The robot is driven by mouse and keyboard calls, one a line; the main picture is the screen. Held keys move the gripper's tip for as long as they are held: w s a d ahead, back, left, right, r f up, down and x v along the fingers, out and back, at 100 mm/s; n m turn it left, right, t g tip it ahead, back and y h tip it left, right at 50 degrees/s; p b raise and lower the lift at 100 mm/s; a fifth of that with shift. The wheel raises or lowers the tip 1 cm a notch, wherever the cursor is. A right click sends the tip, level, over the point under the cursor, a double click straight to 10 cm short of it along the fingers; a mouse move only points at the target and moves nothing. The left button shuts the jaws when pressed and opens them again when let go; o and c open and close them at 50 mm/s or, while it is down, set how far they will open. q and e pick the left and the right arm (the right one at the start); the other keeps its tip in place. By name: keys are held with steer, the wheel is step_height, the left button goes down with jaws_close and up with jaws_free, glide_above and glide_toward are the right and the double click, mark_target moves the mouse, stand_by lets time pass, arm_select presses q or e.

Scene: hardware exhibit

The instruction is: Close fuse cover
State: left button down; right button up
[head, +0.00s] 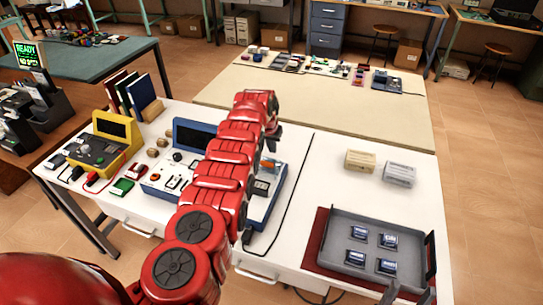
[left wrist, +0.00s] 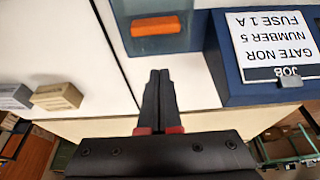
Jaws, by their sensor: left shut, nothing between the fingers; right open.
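The board with blue sides (head: 265,208) lies on the white table, partly hidden by my red left arm. An orange block (left wrist: 155,27) sits on its blue-grey panel in the left wrist view, and a sliver of orange (head: 268,165) shows beside my arm in the head view. I cannot tell whether this is the fuse cover or its position. My left gripper (head: 273,138) is above the board's far edge; its fingers (left wrist: 162,78) are together and empty, apart from the orange block. My right gripper (head: 410,293) is open at the lower right, by the tray.
A job card (left wrist: 275,40) reading "GATE NOR NUMBER 5 FUSE 1 A" is on a blue stand (head: 194,134). A grey tray (head: 330,240) holds several small modules. Two small boxes (head: 360,160) (head: 399,174) stand behind it. A yellow meter (head: 103,143) is left.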

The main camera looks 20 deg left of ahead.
mark_target(270, 160)
arm_select(q)
steer(key=f+b, duration=0.1)
steer(key=b, duration=0.2)
steer(key=shift+w+f, duration=0.1)
steer(key=shift+f, duration=0.1)
steer(key=p+v, duration=0.1)
steer(key=p, duration=0.5)
steer(key=shift+r, duration=0.3)
steer(key=s+p, duration=0.3)
steer(key=p, duration=0.6)
steer(key=shift+a+f, duration=0.1)
steer(key=shift+s+f+p, duration=0.15)
steer(key=shift+s+p, duration=0.15)
steer(key=shift+p, duration=0.2)
steer(key=shift+f, duration=0.15)
